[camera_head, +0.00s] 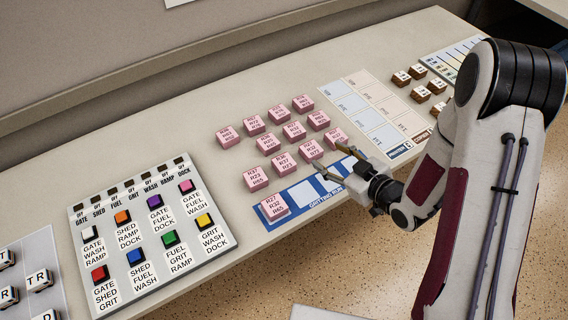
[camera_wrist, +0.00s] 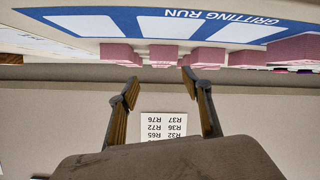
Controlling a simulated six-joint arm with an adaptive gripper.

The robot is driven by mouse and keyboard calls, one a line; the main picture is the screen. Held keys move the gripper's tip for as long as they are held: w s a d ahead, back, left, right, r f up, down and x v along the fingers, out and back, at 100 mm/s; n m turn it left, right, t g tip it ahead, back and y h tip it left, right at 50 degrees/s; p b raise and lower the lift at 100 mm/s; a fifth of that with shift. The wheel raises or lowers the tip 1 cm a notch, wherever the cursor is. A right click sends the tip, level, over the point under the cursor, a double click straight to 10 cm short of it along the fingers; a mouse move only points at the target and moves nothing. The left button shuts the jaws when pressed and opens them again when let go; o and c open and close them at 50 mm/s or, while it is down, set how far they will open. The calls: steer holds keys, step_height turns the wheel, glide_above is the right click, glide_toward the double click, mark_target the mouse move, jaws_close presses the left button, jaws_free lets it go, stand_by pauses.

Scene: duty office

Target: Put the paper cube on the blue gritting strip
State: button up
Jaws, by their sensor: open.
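The blue gritting strip (camera_head: 303,193) lies at the table's front edge, with white slots and the words GRITTING RUN; it also shows upside down in the wrist view (camera_wrist: 120,20). A pink cube (camera_head: 274,206) printed with codes sits on its left slot. Several similar pink cubes (camera_head: 269,143) stand in rows behind it. I cannot tell which one is the paper cube. My gripper (camera_head: 339,165) is open and empty over the strip's right end. Its fingers show in the wrist view (camera_wrist: 159,82), apart, with nothing between them.
A panel of coloured buttons (camera_head: 152,234) lies to the left. A pale card with slots (camera_head: 375,110) and several brown blocks (camera_head: 420,94) lie to the right. A white note with codes (camera_wrist: 163,125) shows on the grey surface in the wrist view.

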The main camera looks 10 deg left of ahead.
mark_target(290, 167)
steer(key=s+a+f+y, duration=0.1)
steer(key=s, duration=0.1)
steer(key=s+a+f+y, duration=0.1)
steer(key=s, duration=0.1)
steer(key=s+a+f+y, duration=0.1)
steer(key=a+y, duration=0.1)
steer(key=shift+s+f, duration=0.25)
steer(key=shift+s, duration=0.15)
steer(key=shift+s+a+m+y, duration=0.2)
steer(key=shift+s+m+y, duration=0.2)
steer(key=shift+s, duration=0.35)
steer(key=shift+w, duration=0.1)
steer(key=shift+x, duration=1.25)
steer(key=shift+x, duration=2.6)
steer(key=shift+w+f, duration=0.1)
steer(key=c, duration=1.1)
steer(key=shift+r, duration=0.25)
